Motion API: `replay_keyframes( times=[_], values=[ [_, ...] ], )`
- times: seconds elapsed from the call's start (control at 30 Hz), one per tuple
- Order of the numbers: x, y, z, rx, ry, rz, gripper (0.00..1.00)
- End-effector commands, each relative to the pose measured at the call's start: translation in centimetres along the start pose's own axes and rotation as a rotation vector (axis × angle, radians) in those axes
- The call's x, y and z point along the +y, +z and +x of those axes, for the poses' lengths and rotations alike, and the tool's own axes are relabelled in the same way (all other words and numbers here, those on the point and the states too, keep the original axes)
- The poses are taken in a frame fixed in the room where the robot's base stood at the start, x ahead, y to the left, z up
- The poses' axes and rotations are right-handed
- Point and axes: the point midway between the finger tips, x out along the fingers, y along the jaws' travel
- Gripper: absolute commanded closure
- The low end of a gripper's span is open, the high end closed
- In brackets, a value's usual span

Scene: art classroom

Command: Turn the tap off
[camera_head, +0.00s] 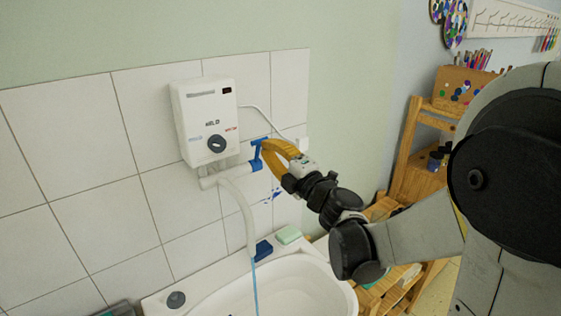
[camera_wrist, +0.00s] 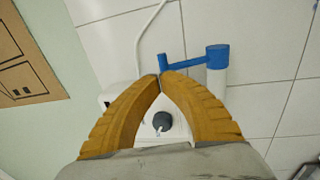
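The tap has a blue lever handle (camera_head: 257,153) on a white pipe under the wall-mounted water heater (camera_head: 207,121). A thin blue stream of water (camera_head: 256,289) runs from the white spout (camera_head: 238,205) towards the sink. My gripper (camera_head: 264,147) is right beside the handle, its yellow fingers reaching in from the right. In the wrist view, the fingertips of my gripper (camera_wrist: 160,78) meet, with nothing seen between them. The free end of the blue handle (camera_wrist: 191,61) is just beyond the tips; I cannot tell whether they touch.
The white sink (camera_head: 306,287) is below, with a green soap bar (camera_head: 289,235) and a blue block (camera_head: 263,250) on its rim. A wooden shelf (camera_head: 410,180) with art supplies stands at the right. The tiled wall (camera_head: 85,170) is close behind the tap.

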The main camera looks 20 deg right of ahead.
Motion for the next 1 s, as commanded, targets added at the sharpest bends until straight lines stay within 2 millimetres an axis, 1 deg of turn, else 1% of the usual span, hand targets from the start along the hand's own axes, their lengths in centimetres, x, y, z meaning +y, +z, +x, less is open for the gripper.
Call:
replay_keyframes(
  times=[0.03,0.1,0.2,0.67,0.77,0.9,1.0],
  values=[
    [-0.1,0.0,0.7,0.001,0.000,0.000,1.00],
    [-0.1,0.0,1.4,0.000,0.000,0.000,1.00],
    [0.0,0.0,2.1,0.000,0.000,0.000,1.00],
    [0.1,0.0,2.6,-0.001,0.000,0.000,1.00],
    [0.6,0.0,3.8,-0.001,0.000,0.001,1.00],
    [0.9,0.0,6.0,0.001,0.000,0.001,1.00],
    [0.9,0.1,6.4,-0.001,0.000,0.000,1.00]
  ],
)
